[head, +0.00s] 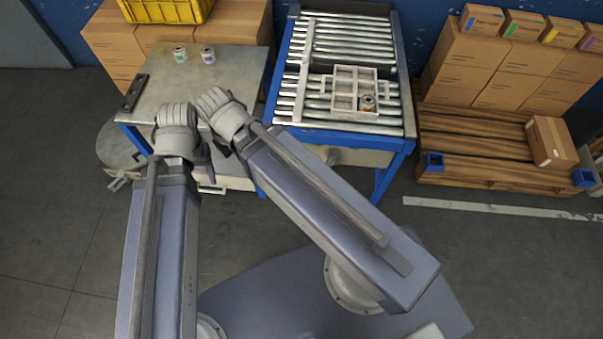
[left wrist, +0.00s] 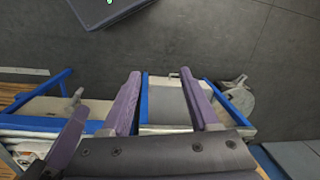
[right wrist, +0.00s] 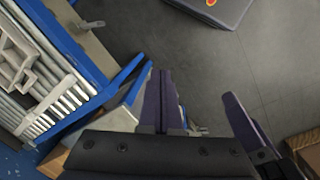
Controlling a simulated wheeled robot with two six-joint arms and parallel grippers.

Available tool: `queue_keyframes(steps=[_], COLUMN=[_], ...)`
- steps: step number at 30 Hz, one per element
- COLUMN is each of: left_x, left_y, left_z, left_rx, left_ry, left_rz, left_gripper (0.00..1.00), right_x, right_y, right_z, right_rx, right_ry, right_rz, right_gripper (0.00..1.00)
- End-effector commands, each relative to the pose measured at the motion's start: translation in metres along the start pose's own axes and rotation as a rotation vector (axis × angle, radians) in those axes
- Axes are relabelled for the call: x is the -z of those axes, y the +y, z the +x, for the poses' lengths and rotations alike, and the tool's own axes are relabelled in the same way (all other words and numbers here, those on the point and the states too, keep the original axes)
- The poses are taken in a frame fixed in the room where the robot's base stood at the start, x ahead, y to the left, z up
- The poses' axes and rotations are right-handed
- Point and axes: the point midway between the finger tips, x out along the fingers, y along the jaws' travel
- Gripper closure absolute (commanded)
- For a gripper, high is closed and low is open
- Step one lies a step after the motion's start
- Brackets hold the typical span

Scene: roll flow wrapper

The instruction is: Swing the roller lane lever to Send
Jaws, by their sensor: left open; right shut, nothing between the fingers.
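A small grey lever (head: 332,157) sits on the beige front panel (head: 368,158) of the roller lane (head: 345,50). The lever also shows in the left wrist view (left wrist: 75,100) and in the right wrist view (right wrist: 85,25). Its position markings cannot be read. My left gripper (head: 204,164) is left of the lever, near the worktable's front edge; its fingers are apart and empty in the left wrist view (left wrist: 160,74). My right gripper (right wrist: 161,72) has its fingers together and holds nothing. It is close beside the left one, mostly hidden by its arm in the head view. Neither touches the lever.
A grey worktable (head: 225,75) with two small cans stands left of the lane. A light tray (head: 342,100) with a can in it rests on the rollers. A pallet (head: 470,170) with cartons is at right. The floor before the lever is clear.

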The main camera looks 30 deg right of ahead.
Motion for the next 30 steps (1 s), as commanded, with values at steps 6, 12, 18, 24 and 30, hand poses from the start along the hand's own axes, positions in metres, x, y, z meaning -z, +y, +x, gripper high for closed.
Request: queue_keyframes(steps=[6, 12, 18, 24, 30], left_x=[0.004, 0.008, 0.012, 0.016, 0.019], left_y=[0.006, 0.012, 0.019, 0.024, 0.028], left_z=[0.063, 0.137, 0.208, 0.274, 0.318], left_rx=[0.001, 0.004, 0.006, 0.009, 0.011], left_ry=[0.000, 0.001, 0.001, 0.001, 0.001], left_rz=[0.001, 0.003, 0.004, 0.005, 0.006], left_gripper=[0.13, 0.07, 0.07, 0.07, 0.07], right_x=[0.018, 0.036, 0.049, 0.057, 0.060], right_y=[0.024, 0.064, 0.106, 0.146, 0.176], right_z=[0.063, 0.135, 0.201, 0.261, 0.299], right_rx=[-0.064, -0.175, -0.296, -0.422, -0.523], right_ry=[-0.026, -0.055, -0.063, -0.050, -0.025], right_rz=[0.189, 0.499, 0.809, 1.108, 1.331], right_gripper=[1.00, 1.00, 1.00, 1.00, 1.00])
